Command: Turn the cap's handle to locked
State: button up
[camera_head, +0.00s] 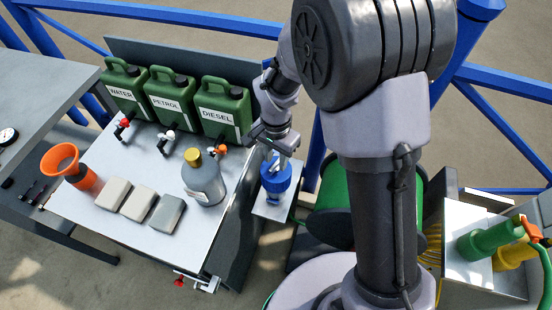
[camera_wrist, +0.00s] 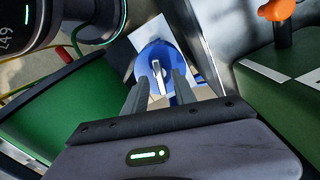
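A blue cap (camera_head: 275,180) stands on a small light plate to the right of the workbench. In the wrist view the blue cap (camera_wrist: 148,56) is ahead of my gripper (camera_wrist: 160,80). Its grey handle (camera_wrist: 157,75) runs nearly upright in the picture, across the cap's face. My two fingers are apart, one on each side of the handle's line, with visible gaps. I cannot tell how deep the fingertips reach. In the head view my gripper (camera_head: 279,158) points down at the cap and partly hides its top. No lock marking is readable.
A green reel (camera_head: 335,190) is close right of the cap. Blue rails run behind.

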notch_tip(320, 180, up, 16)
jog(key=p, duration=0.6)
